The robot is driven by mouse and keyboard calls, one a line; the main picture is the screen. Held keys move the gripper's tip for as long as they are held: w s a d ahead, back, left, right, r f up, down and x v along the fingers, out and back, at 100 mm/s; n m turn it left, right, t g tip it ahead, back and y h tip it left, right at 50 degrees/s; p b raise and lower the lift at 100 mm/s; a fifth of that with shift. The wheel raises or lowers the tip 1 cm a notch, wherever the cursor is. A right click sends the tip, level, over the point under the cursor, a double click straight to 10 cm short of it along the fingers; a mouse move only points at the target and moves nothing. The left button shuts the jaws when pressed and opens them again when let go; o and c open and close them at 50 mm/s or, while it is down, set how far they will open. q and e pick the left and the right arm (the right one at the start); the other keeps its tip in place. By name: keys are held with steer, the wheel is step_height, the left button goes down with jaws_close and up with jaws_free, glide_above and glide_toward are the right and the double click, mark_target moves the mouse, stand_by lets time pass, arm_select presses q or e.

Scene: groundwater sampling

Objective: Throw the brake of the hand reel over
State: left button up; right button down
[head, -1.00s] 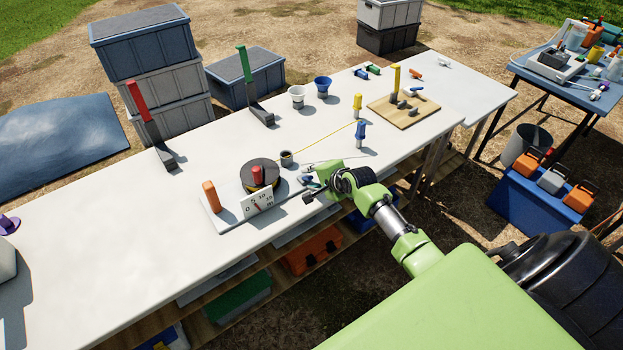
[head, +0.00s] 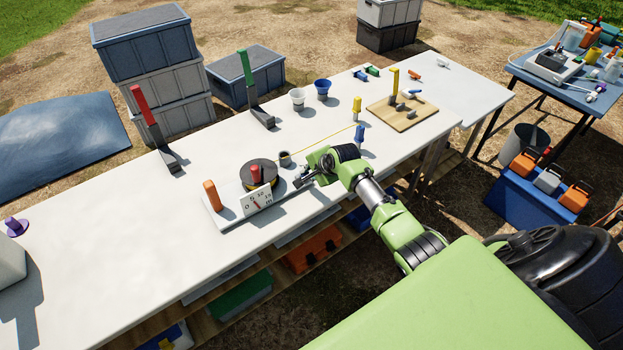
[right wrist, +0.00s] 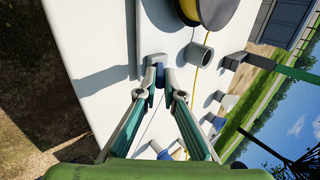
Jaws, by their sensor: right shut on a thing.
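The hand reel (head: 258,174), a dark drum with a yellow rim and a red knob, stands on a pale base near the table's front edge. An orange handle (head: 212,196) and a white scale plate (head: 257,199) are at its left and front. My right gripper (head: 302,180) is just right of the reel, low over the table. In the right wrist view its fingers (right wrist: 160,84) are closed on a small grey-and-blue piece (right wrist: 155,61). I cannot tell for certain whether this is the reel's brake. The reel's drum shows at the top there (right wrist: 209,10). My left gripper is out of view.
A small grey cup (head: 285,158) stands close behind my right gripper, with a yellow line running past it. Blue (head: 360,133) and yellow (head: 357,106) posts stand to the right. The white table's left part (head: 90,245) is mostly clear.

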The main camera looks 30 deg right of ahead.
steer(key=shift+w+r+g+p, duration=0.3)
steer(key=shift+w+r+g, duration=0.25)
steer(key=shift+w, duration=0.25)
steer(key=shift+w+f+b, duration=0.1)
steer(key=shift+w+b, duration=0.15)
steer(key=shift+b, duration=0.05)
steer(key=shift+w+g, duration=0.3)
steer(key=shift+g, duration=0.25)
